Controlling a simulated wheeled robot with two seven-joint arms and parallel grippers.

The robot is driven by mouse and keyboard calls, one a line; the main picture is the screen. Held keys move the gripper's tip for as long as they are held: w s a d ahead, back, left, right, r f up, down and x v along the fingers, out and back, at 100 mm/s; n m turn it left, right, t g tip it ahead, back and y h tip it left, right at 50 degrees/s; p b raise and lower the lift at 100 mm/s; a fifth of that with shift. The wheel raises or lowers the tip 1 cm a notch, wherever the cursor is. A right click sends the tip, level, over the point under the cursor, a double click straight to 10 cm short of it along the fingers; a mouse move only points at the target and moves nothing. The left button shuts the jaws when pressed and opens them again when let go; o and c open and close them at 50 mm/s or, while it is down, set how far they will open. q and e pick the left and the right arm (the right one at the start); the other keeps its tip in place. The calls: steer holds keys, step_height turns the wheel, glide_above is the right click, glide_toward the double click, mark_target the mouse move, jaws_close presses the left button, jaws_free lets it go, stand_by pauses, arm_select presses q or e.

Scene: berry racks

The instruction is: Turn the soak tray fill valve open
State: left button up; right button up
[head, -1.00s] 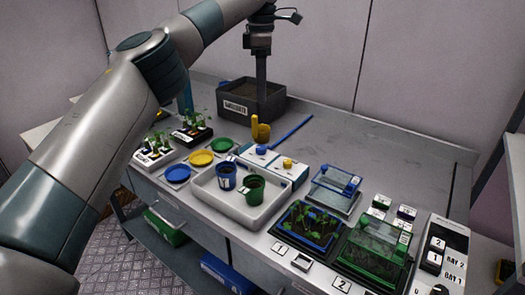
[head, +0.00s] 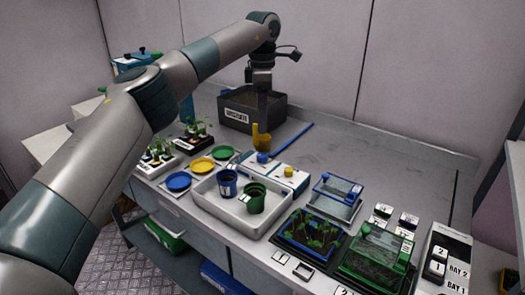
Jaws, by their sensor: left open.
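The white soak tray (head: 222,207) lies mid-bench with a blue pot (head: 226,185) and a green pot (head: 254,198) in it. Behind it is a white box with a blue knob (head: 263,157) and a yellow knob (head: 288,171). I cannot tell which of these, if any, is the fill valve. A yellow upright piece (head: 262,138) stands just behind the blue knob. My left gripper (head: 263,115) is open and points down, above and behind the yellow piece, against the dark soil box. Its fingertips are hard to make out. My right gripper is out of view.
The dark soil box (head: 236,108) stands at the back, with a blue rod (head: 298,136) to its right. Seedling trays and coloured saucers are at left. Covered trays (head: 376,256) and label blocks are at front right. The bench's back right is clear.

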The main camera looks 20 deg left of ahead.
mark_target(263, 155)
arm_select(q)
step_height(263, 155, down, 10)
steer(key=shift+s+r+p, duration=0.1)
steer(key=shift+r+p, duration=0.1)
steer(key=shift+p, duration=0.35)
steer(key=shift+f, duration=0.6)
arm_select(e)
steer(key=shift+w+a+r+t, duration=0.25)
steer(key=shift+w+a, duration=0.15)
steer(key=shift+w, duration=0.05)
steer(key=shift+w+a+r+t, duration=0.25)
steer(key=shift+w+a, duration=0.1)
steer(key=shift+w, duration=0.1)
